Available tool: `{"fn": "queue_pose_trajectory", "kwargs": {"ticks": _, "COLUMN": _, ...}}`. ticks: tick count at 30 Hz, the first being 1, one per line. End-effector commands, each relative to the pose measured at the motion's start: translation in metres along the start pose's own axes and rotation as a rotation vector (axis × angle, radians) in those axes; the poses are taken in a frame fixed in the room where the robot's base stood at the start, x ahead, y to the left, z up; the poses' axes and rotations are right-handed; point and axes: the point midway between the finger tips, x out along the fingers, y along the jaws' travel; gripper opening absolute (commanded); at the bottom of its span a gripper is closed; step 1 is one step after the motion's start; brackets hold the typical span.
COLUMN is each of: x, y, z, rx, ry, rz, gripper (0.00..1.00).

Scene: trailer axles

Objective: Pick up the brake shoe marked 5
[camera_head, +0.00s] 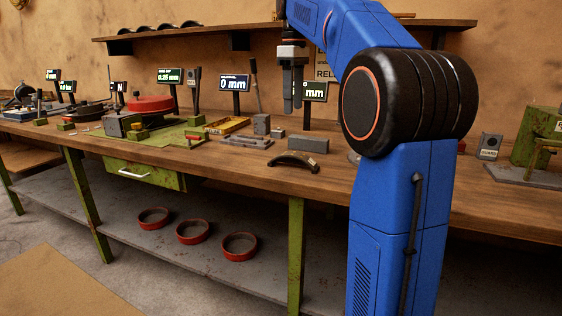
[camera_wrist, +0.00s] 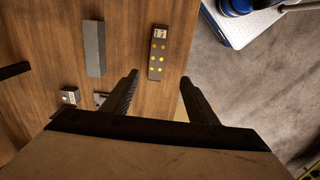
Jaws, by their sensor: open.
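A dark curved brake shoe (camera_head: 295,160) lies on the workbench near its front edge. In the wrist view the brake shoe (camera_wrist: 157,53) shows a white label at one end and several yellow dots; I cannot read the label. My gripper (camera_head: 292,100) points down above the bench, over the area of the shoe and clear of it. In the wrist view my gripper (camera_wrist: 159,80) is open and empty, with the shoe appearing just beyond and between its fingertips.
A grey block (camera_head: 308,145) lies behind the shoe; it also shows in the wrist view (camera_wrist: 94,48). A small block (camera_head: 261,124) stands further left. Display signs (camera_head: 235,82) stand along the back. Red rings (camera_head: 239,246) lie on the lower shelf.

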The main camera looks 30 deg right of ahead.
Motion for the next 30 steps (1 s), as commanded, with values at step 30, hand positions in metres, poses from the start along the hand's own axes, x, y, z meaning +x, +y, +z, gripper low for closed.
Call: {"fn": "queue_pose_trajectory", "kwargs": {"ticks": 30, "x": 0.123, "y": 0.004, "z": 0.001, "rx": -0.007, "ry": -0.003, "rz": -0.004, "gripper": 0.53}}
